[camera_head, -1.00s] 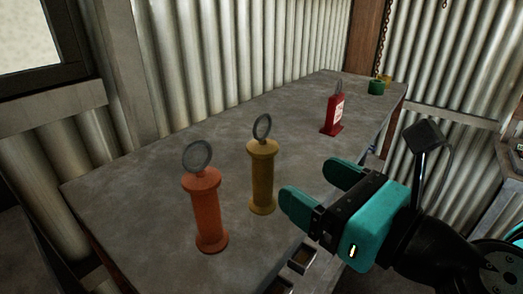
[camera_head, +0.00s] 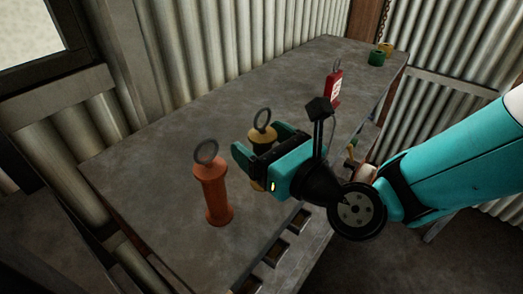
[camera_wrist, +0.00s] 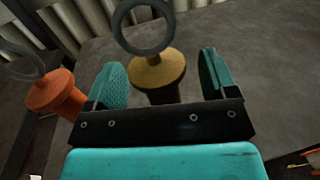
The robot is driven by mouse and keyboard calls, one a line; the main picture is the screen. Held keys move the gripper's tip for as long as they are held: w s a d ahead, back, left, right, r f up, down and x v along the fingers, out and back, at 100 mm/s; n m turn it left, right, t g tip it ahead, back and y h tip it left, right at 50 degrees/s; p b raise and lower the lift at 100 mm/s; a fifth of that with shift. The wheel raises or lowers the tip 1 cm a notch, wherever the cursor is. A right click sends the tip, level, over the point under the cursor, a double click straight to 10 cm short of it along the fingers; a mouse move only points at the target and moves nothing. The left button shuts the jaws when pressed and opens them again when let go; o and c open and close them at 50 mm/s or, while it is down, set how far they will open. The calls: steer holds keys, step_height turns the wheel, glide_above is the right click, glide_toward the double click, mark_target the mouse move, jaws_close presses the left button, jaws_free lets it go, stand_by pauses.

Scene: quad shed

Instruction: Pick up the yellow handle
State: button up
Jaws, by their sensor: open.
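The yellow handle (camera_head: 262,133) stands upright on the grey table, a spool-shaped grip with a grey ring on top. In the head view its middle is hidden behind my gripper (camera_head: 257,141), with its top and a bit of its base showing. In the wrist view the yellow handle (camera_wrist: 158,72) stands between the two teal fingers of my gripper (camera_wrist: 164,80). The fingers are open, with a gap visible on both sides of the handle. I cannot tell whether its lower part touches anything of mine.
An orange handle (camera_head: 213,192) with a ring stands just left of my gripper; it also shows in the wrist view (camera_wrist: 52,92). A red tagged object (camera_head: 333,88) and a green piece (camera_head: 376,58) stand farther back on the table (camera_head: 150,160). The table's left part is clear.

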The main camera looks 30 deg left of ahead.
steer(key=c, duration=1)
steer(key=shift+r, duration=0.1)
step_height(320, 180, up, 20)
steer(key=shift+f+p, duration=0.1)
steer(key=shift+p, duration=0.85)
